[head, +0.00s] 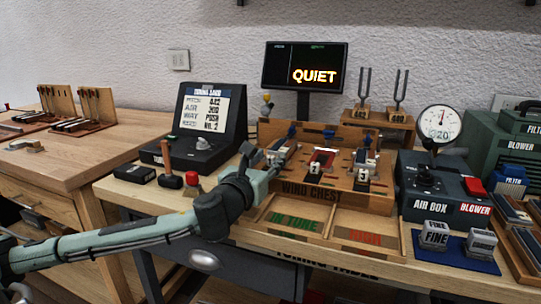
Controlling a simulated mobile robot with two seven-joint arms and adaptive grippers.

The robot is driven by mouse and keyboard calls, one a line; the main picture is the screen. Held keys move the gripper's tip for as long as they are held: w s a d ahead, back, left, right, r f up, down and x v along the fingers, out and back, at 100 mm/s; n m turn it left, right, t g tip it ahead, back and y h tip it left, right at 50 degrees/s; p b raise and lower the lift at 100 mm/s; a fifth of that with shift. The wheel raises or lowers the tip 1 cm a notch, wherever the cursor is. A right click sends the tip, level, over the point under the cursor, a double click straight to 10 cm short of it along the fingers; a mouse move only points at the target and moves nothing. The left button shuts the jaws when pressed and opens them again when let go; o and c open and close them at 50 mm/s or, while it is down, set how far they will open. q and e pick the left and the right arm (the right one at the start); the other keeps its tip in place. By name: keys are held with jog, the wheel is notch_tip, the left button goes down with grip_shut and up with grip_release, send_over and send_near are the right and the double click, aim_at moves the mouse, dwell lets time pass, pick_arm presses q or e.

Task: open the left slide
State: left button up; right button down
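The wooden wind chest (310,197) stands on the bench with three numbered stations in a row. The left station (285,150) has a grey and blue part and a blue knob (291,132) behind it; its front and number are hidden by my gripper. The middle station (320,162) shows a red part and the number 2, the right one (365,169) the number 3. My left gripper (268,160) is at the left station's front left; I cannot tell whether it touches. Its fingers are too small and overlapped to read. My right gripper is out of view.
A screen (304,66) reads QUIET. A tuning card stand (207,118), a hammer (170,166) and a red button (193,181) are left of the chest. The air box (437,190) is on the right. IN TUNE and HIGH trays (325,226) lie in front.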

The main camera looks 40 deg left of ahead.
pick_arm(q)
jog(key=shift+x, duration=0.75)
grip_shut()
